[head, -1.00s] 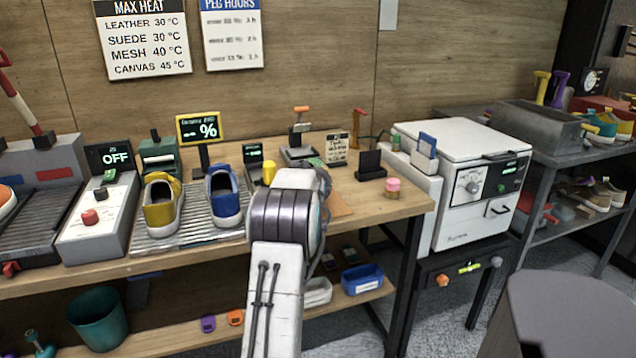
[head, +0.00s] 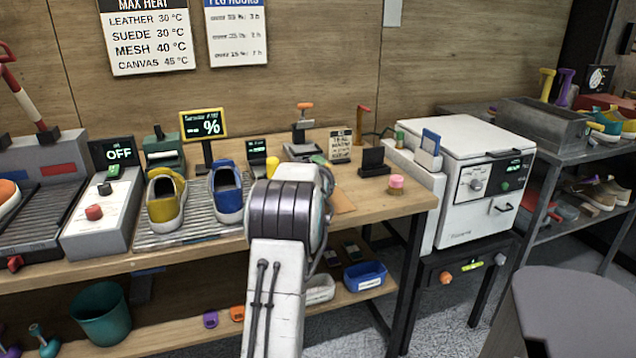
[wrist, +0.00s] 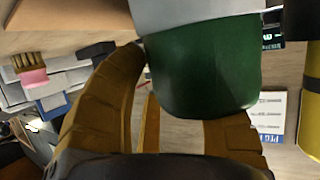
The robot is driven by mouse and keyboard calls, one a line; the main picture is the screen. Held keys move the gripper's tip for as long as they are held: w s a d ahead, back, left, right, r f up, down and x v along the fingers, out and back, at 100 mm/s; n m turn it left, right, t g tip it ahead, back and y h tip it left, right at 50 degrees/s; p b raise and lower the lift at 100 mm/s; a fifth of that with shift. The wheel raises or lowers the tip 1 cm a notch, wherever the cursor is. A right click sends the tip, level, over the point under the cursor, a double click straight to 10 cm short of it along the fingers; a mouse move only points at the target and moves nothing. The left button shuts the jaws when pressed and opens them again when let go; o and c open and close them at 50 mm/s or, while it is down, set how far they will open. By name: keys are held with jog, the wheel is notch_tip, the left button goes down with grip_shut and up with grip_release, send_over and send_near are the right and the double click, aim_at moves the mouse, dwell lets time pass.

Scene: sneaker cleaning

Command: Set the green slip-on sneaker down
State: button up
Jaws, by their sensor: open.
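The green slip-on sneaker (wrist: 203,70) shows large in the wrist view, with its pale sole (wrist: 195,12) at the picture's top edge. That view looks upside down, so the sole faces down. My gripper (wrist: 182,95) is open, with its two brown fingers on either side of the sneaker's green end. Whether the fingers touch it, and whether the sole rests on the bench, I cannot tell. In the head view my arm hides the gripper and most of the spot beyond it. A small green patch shows just past the arm, possibly the sneaker.
A yellow sneaker (head: 164,205) and a blue sneaker (head: 228,195) stand on a ribbed metal tray (head: 190,229) left of my arm.

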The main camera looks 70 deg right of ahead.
jog(key=v, duration=1)
jog(key=w+a+r+n+t+y+p, duration=0.2)
jog(key=w+a+p, duration=0.1)
jog(key=w+a, duration=0.45)
jog(key=w+a+r+n+t+y+p, duration=0.1)
jog(key=w+a+r+n+y+p, duration=0.15)
jog(key=w+a, duration=0.5)
jog(key=w+a+r+n+t+y+p, duration=0.1)
jog(key=w+a+p, duration=0.1)
jog(key=a, duration=0.6)
jog(key=w+a+r+n+y+p, duration=0.2)
jog(key=a, duration=0.6)
jog(key=s+a+r+n+y+p, duration=0.1)
jog(key=a+n+y+p, duration=0.1)
jog(key=a, duration=0.6)
jog(key=s+a+n+y+p, duration=0.1)
jog(key=s+a+n+p, duration=0.1)
jog(key=a, duration=0.6)
jog(key=s+a+n+g+y+p, duration=0.2)
jog(key=s+a+n+g+p, duration=0.1)
jog(key=s+a, duration=0.7)
jog(key=shift+a+r+n+y+p, duration=0.3)
jog(key=shift+a+n+y+p, duration=0.05)
jog(key=shift+a+p, duration=0.3)
